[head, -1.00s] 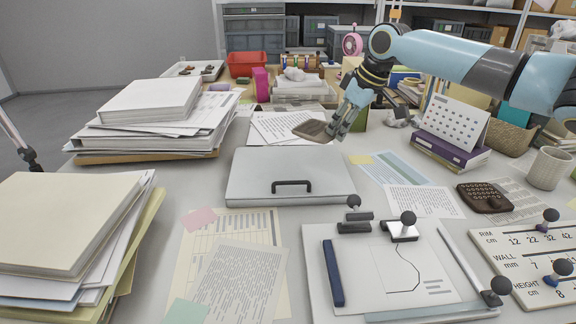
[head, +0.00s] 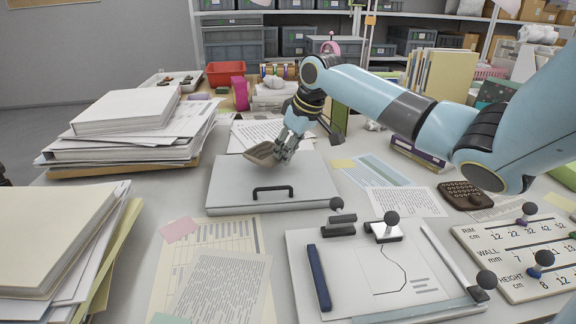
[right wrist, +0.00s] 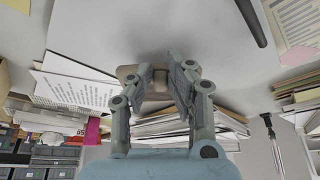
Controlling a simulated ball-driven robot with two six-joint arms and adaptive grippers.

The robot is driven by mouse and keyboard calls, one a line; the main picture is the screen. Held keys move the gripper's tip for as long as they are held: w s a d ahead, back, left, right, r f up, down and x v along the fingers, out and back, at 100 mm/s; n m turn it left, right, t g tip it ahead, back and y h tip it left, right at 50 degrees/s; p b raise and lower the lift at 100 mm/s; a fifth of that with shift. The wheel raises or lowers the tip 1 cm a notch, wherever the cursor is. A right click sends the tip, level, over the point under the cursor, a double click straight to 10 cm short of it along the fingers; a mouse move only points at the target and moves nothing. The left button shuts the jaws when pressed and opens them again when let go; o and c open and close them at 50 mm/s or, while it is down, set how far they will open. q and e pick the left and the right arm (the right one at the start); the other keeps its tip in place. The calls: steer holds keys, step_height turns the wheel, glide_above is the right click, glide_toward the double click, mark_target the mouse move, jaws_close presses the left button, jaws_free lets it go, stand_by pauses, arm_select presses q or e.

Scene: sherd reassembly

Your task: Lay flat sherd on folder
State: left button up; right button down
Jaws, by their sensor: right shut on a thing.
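The brown sherd (head: 262,154) is in my right gripper (head: 282,150), held over the far part of the grey folder (head: 235,184). It looks tilted in the head view; I cannot tell whether its edge touches the folder. In the right wrist view the sherd (right wrist: 157,106) shows between the two fingers of the right gripper (right wrist: 157,75), partly hidden by them. The folder has a dark handle (head: 273,191) near its front edge. My left gripper is not in view.
Tall stacks of papers (head: 130,130) stand left of the folder. A drawing board (head: 345,270) with knobbed clips lies in front right. Loose sheets (head: 212,280) lie in front. A dark brown gridded block (head: 465,195) and a number board (head: 520,250) are at the right.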

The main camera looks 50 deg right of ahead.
mark_target(284, 174)
step_height(284, 174, down, 4)
steer(key=shift+r+b, duration=0.1)
steer(key=shift+b, duration=0.25)
steer(key=c, duration=1.2)
jaws_free()
steer(key=shift+c, duration=0.2)
steer(key=p+v, duration=0.3)
steer(key=v, duration=0.9)
steer(key=shift+r, duration=0.2)
